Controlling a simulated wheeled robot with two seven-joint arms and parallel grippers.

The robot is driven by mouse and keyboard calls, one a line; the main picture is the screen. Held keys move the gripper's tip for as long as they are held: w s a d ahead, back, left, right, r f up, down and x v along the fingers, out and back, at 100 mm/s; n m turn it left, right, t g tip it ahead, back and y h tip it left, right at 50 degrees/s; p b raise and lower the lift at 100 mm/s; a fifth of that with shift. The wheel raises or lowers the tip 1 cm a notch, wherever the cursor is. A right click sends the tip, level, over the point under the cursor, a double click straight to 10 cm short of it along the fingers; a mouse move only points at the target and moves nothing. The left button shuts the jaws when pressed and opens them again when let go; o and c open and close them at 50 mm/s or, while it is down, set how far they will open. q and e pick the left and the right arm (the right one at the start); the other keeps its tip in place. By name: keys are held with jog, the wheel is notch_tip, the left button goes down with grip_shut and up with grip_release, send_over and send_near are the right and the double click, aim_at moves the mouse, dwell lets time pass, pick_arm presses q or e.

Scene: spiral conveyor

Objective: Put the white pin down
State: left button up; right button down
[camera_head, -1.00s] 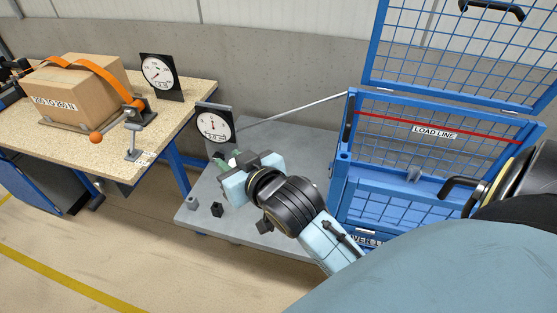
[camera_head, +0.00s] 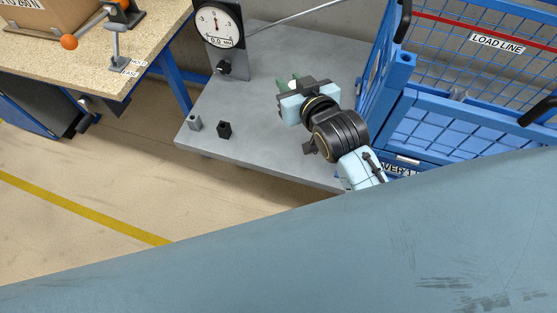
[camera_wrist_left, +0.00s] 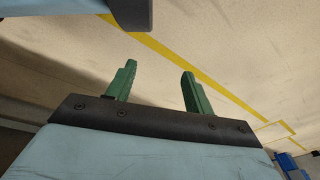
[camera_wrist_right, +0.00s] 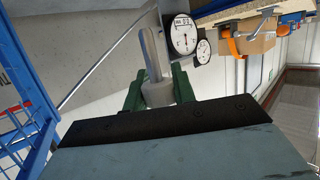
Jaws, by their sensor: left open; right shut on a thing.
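The white pin (camera_wrist_right: 155,62) stands up between the green fingers of my right gripper (camera_wrist_right: 157,82) in the right wrist view, with a wider round base low between them. In the head view my right gripper (camera_head: 288,80) is over the grey table (camera_head: 262,60), shut on the pin, of which only a small white bit (camera_head: 293,85) shows. I cannot tell how high the pin is above the table. My left gripper (camera_wrist_left: 159,75) is open and empty above the floor in the left wrist view; it is out of the head view.
A dial gauge on a stand (camera_head: 219,28) is left of my right gripper. A grey block (camera_head: 194,123) and a black block (camera_head: 224,130) sit near the table's front left corner. A blue mesh cage (camera_head: 440,110) borders the right side. Bare tabletop lies between gauge and gripper.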

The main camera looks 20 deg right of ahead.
pick_arm(q)
jog(key=w+a+r+b, duration=0.1)
jog(key=w+b, duration=0.5)
pick_arm(e)
jog(key=shift+n+y, duration=0.4)
jog(key=shift+y, duration=0.1)
jog(key=a+f+b, duration=0.1)
jog(key=f, duration=0.4)
jog(key=w+a+f, duration=0.1)
jog(key=f, duration=0.5)
jog(key=a+f+b, duration=0.1)
jog(key=f, duration=0.5)
jog(key=shift+w+a+b, duration=0.2)
jog(key=shift+a+b, duration=0.05)
jog(key=shift+b, duration=0.1)
notch_tip(320, 180, down, 4)
jog(key=shift+r+b, duration=0.1)
jog(key=shift+b, duration=0.8)
pick_arm(q)
jog(key=w+d+r, duration=0.1)
jog(key=d+r, duration=0.1)
jog(key=r, duration=0.3)
jog(key=w+d+r+t, duration=0.1)
jog(key=d+r, duration=0.2)
jog(key=r, duration=0.2)
jog(key=shift+w+r, duration=0.25)
jog(key=shift+r, duration=0.1)
pick_arm(e)
jog(key=shift+f, duration=0.2)
jog(key=shift+f, duration=0.15)
